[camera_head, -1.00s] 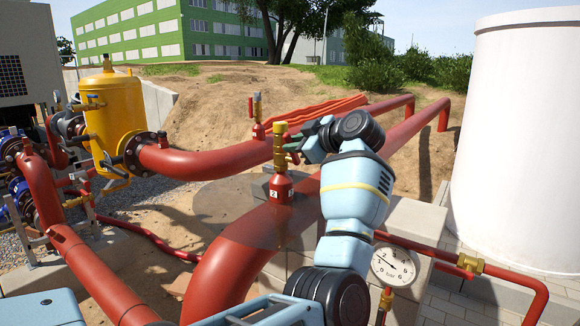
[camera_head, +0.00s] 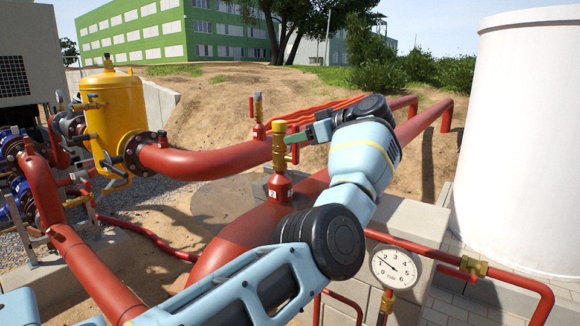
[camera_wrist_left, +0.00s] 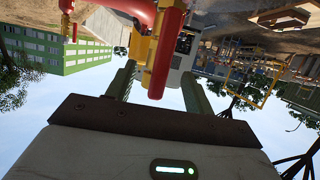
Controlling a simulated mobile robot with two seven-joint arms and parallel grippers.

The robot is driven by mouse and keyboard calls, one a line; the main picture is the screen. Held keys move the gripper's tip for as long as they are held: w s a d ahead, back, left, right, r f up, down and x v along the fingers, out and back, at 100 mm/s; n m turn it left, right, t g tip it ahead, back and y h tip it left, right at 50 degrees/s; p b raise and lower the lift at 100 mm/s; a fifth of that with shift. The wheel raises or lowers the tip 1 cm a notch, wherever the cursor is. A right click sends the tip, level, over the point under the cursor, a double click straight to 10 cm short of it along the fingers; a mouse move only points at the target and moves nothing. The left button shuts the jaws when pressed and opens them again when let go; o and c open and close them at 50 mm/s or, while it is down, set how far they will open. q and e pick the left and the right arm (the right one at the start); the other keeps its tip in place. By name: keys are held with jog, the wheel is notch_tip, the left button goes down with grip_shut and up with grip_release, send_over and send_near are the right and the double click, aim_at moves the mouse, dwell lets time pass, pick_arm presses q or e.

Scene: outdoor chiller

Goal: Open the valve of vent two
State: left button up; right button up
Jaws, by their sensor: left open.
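Vent two is a red stub (camera_head: 279,187) with a white label on the large red pipe, topped by a brass valve (camera_head: 279,142) in the middle of the head view. A small red handle (camera_head: 295,152) shows at the valve's right side. My left gripper (camera_head: 300,137) is just right of the valve, its greenish fingers pointing left at it. In the left wrist view the open fingers (camera_wrist_left: 158,72) stand on either side of a red handle (camera_wrist_left: 165,52), with gaps beside it. Whether a finger touches it cannot be told. My right gripper is not in view.
Another vent (camera_head: 258,118) with a red handle stands behind on a parallel pipe. A yellow tank (camera_head: 112,120) is at left, a white tank (camera_head: 520,140) at right. A pressure gauge (camera_head: 395,268) and thin red pipe lie at lower right. Sandy ground lies behind.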

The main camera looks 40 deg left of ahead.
pick_arm(q)
jog(key=shift+o, duration=1.2)
jog(key=v, duration=0.7)
